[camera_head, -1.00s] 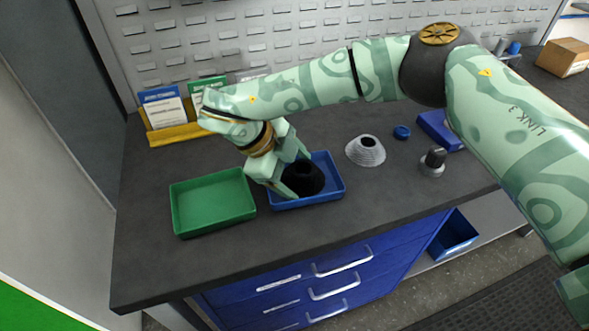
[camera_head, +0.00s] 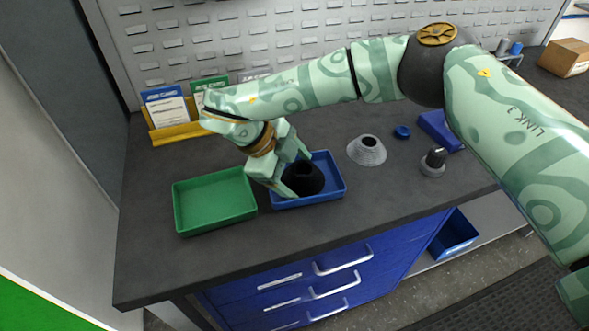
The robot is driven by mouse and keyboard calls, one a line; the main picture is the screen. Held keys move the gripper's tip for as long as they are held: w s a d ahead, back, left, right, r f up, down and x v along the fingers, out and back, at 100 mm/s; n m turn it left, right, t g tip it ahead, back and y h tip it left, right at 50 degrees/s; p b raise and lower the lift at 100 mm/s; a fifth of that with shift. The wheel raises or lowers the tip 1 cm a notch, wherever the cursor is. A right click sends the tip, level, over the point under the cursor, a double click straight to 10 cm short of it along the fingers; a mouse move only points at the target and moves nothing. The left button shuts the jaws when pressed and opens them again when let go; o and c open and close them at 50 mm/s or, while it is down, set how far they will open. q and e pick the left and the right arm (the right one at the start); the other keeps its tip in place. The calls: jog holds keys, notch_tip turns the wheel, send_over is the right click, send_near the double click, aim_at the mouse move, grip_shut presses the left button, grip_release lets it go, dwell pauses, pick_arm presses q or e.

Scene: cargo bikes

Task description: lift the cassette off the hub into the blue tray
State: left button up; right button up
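The black, cone-shaped cassette (camera_head: 305,180) is in the blue tray (camera_head: 329,191) at the middle of the bench, wide end down. My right gripper (camera_head: 297,175) reaches down over the tray's left part, its two pale green fingers beside the cassette, one at the near left and one at the far side. Whether the fingers press on it cannot be made out. The hub (camera_head: 432,165), a grey flange with a dark upright cylinder, stands bare at the right of the bench. My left gripper is not in view.
An empty green tray (camera_head: 214,203) lies left of the blue tray. A silver ribbed cone (camera_head: 366,151), a small blue cap (camera_head: 402,132) and a blue box (camera_head: 438,127) are to the right. A yellow holder with booklets (camera_head: 176,134) stands at the back left.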

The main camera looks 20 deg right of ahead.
jog(key=o, duration=0.4)
jog(key=shift+s+f, duration=0.1)
